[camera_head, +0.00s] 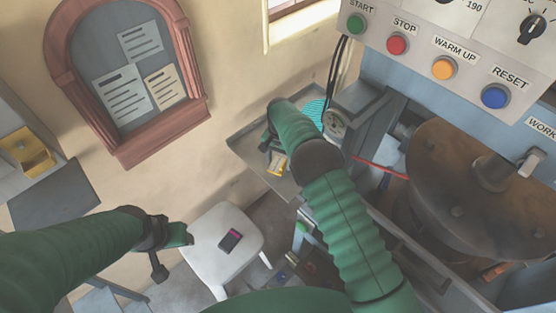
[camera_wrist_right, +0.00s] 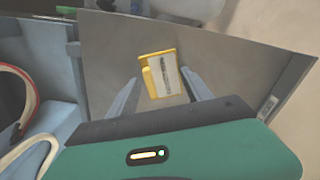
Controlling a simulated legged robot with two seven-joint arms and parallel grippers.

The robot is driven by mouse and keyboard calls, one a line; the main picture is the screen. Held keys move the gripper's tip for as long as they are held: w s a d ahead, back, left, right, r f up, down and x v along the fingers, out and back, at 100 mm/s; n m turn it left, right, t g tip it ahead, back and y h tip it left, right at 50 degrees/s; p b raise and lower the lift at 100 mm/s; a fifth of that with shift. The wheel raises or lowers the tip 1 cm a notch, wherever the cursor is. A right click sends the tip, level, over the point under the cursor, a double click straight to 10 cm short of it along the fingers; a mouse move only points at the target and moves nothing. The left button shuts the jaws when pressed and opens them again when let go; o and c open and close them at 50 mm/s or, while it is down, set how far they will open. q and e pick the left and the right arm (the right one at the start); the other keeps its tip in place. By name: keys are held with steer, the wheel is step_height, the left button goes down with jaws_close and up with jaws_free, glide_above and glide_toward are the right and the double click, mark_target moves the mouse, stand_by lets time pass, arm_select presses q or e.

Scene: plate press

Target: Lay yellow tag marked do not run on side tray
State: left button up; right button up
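The yellow tag (camera_head: 277,163) with a pale label shows over the grey side tray (camera_head: 246,146). In the right wrist view the tag (camera_wrist_right: 163,75) lies flat over the bare tray surface (camera_wrist_right: 228,72), just beyond and between the fingertips. Its lettering is too small to read. My right gripper (camera_wrist_right: 161,74) has its fingers spread apart; whether a tip touches the tag's edge, I cannot tell. In the head view my right gripper is above the tray and mostly hidden by its own arm. My left gripper (camera_head: 174,246) hangs beside the white stool, away from the tray.
A notice board (camera_head: 125,75) hangs on the wall.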

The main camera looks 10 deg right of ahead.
mark_target(280, 165)
steer(key=shift+o, duration=1)
steer(key=shift+d, duration=0.35)
steer(key=shift+a+r, duration=0.15)
steer(key=shift+r, duration=0.05)
step_height(280, 165, up, 12)
steer(key=shift+b, duration=0.35)
steer(key=shift+a+f, duration=0.1)
steer(key=shift+a, duration=0.05)
